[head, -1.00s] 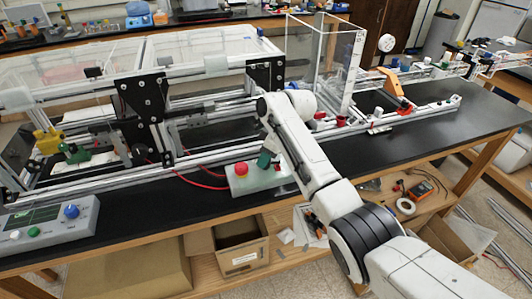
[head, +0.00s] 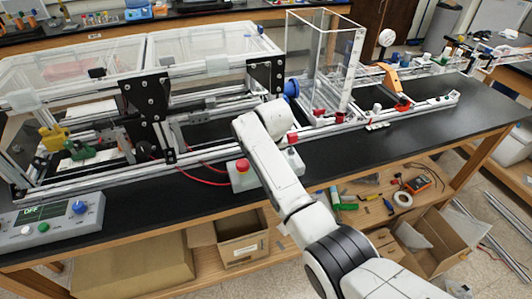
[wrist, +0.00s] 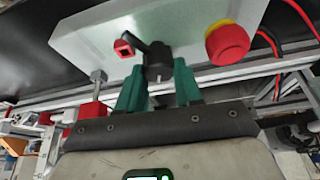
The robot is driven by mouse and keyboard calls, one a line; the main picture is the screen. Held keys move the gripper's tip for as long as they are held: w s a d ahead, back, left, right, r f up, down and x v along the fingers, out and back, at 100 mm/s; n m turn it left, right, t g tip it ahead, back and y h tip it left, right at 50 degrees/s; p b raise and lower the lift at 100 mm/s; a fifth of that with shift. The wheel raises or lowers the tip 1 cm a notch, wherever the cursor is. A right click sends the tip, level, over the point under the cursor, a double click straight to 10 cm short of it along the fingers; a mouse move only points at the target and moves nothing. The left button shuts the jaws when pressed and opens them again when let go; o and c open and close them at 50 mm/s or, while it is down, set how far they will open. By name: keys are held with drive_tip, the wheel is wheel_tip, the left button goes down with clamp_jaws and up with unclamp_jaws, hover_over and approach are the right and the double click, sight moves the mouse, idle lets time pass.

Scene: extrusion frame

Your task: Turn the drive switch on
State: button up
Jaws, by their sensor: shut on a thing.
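The drive switch (wrist: 157,60) is a black rotary knob with a black lever on the light grey control box (wrist: 90,40). My gripper (wrist: 158,82) has two teal fingers, one on each side of the knob, and is shut on it. In the head view the control box (head: 241,182) sits on the bench front, with its red emergency button (head: 243,165) showing. My arm hides the knob and the fingers there. The red button on its yellow ring also shows in the wrist view (wrist: 228,42), right of the knob. A red square (wrist: 124,47) lies left of the lever.
A grey console (head: 48,228) at left has a display that appears to read OFF and a blue knob. The aluminium extrusion frame (head: 150,105) stands behind the box. Red cables (head: 203,178) run left of the box. Black bench top (head: 400,140) is clear at right.

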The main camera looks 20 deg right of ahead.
drive_tip(key=m+h+b, duration=0.1)
drive_tip(key=m, duration=0.1)
drive_tip(key=m+b, duration=0.1)
drive_tip(key=m, duration=0.1)
drive_tip(key=shift+w+a+m+g+h, duration=0.1)
drive_tip(key=shift+m+g+h, duration=0.2)
drive_tip(key=shift+m+h, duration=0.1)
idle(0.5)
drive_tip(key=o, duration=1)
drive_tip(key=shift+o, duration=0.2)
drive_tip(key=shift+r, duration=0.15)
drive_tip(key=b+v, duration=0.1)
drive_tip(key=v, duration=0.9)
drive_tip(key=shift+r, duration=0.25)
drive_tip(key=shift+a+f, duration=0.1)
